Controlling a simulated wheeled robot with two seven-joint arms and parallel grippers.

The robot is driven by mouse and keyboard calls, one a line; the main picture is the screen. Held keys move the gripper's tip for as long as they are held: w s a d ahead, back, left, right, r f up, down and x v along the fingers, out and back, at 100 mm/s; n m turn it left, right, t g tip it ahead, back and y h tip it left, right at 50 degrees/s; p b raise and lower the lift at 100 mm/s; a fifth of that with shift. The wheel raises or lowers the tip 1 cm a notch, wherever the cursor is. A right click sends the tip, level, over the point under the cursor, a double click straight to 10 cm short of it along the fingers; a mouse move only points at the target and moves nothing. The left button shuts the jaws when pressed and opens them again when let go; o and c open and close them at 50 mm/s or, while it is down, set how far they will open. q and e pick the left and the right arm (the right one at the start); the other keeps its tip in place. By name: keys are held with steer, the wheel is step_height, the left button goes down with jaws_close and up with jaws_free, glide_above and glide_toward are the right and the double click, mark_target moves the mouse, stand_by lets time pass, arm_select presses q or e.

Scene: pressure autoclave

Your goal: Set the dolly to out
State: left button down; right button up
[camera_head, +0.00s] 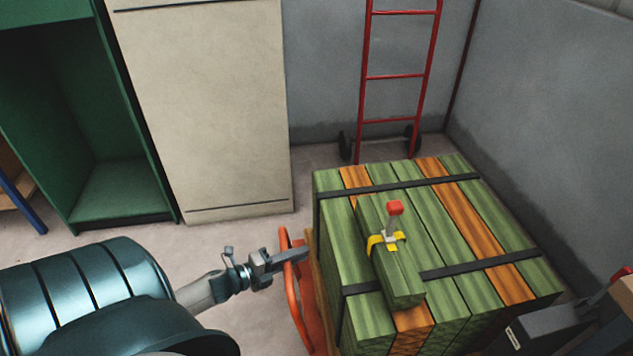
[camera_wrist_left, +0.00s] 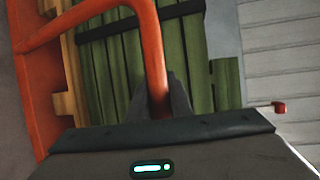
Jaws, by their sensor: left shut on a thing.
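The dolly shows as an orange-red tubular handle (camera_head: 293,290) at the left end of a large strapped stack. In the left wrist view the orange bar (camera_wrist_left: 152,55) runs down between my fingers, and an orange frame (camera_wrist_left: 25,95) stands at the left. My left gripper (camera_head: 296,254) is shut on the upper part of the handle; its fingers also show in the left wrist view (camera_wrist_left: 166,98). The stack of green and orange boards (camera_head: 440,215) hides most of the dolly's base and wheels.
A red-tipped lever (camera_head: 393,209) with a yellow band stands on a green beam atop the stack. A red hand truck (camera_head: 392,76) leans at the back wall. A beige cabinet (camera_head: 210,100) and a green cabinet (camera_head: 120,190) stand left. Bare floor (camera_head: 240,235) lies left of the dolly.

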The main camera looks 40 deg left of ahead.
arm_select(q)
steer(key=s+a, duration=0.3)
steer(key=s, duration=0.2)
steer(key=shift+a, duration=0.35)
arm_select(e)
steer(key=shift+s+d+f+g, duration=0.3)
steer(key=shift+s+f+g, duration=0.1)
steer(key=shift+s, duration=0.15)
arm_select(q)
steer(key=c, duration=1.6)
jaws_free()
steer(key=shift+w, duration=0.1)
steer(key=p+v, duration=0.1)
steer(key=v, duration=1.6)
steer(key=shift+s, duration=0.25)
arm_select(e)
steer(key=shift+s+d+f+g+h, duration=0.2)
steer(key=shift+s+d+g+h, duration=0.15)
steer(key=shift+d, duration=0.2)
steer(key=shift+w+d, duration=0.1)
arm_select(q)
steer(key=shift+s, duration=0.1)
